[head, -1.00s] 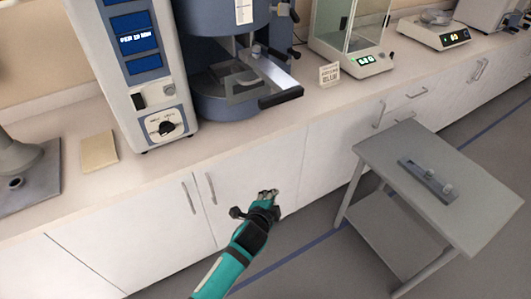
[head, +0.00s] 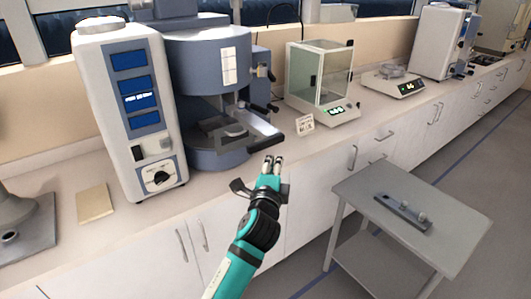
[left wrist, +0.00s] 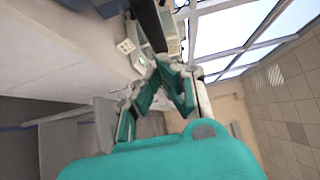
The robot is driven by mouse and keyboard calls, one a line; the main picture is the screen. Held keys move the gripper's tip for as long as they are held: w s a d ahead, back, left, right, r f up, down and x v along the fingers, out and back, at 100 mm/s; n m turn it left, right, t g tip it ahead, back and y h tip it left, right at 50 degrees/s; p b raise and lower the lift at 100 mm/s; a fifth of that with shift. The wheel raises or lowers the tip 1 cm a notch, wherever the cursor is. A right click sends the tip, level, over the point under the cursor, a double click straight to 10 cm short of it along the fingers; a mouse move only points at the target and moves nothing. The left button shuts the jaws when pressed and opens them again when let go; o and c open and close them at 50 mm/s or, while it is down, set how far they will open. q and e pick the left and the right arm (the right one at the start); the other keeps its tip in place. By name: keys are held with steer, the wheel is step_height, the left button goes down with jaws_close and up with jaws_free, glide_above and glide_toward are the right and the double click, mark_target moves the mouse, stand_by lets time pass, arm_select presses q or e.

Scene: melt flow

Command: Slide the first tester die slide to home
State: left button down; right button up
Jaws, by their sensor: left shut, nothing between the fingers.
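The first tester (head: 205,90) is a blue-grey rounded machine on the bench, beside a white control column with blue screens (head: 135,105). Its die slide (head: 262,126) looks like a pale plate at the front right of the base. A dark handle bar (head: 266,143) sticks out there toward the bench's front edge. My left gripper (head: 273,160) is shut and empty, just below and in front of this bar in the head view. I cannot tell whether they touch. The left wrist view mostly shows teal arm parts, so the fingertips are not clear there. My right gripper is not in view.
A small sign card (head: 304,123) and a glass-sided balance (head: 320,80) stand right of the tester. A grey side table (head: 370,190) holds a bar with small knobs (head: 403,212). A tan pad (head: 94,202) lies at left. Cabinets front the bench.

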mark_target(268, 146)
arm_select(q)
steer(key=w+a, duration=0.1)
steer(key=w, duration=0.1)
steer(key=w+a+p, duration=0.1)
steer(key=w, duration=0.1)
steer(key=shift+a, duration=0.2)
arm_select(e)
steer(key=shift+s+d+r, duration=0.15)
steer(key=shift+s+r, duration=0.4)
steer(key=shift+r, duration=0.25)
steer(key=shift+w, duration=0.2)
arm_select(q)
steer(key=shift+w, duration=0.1)
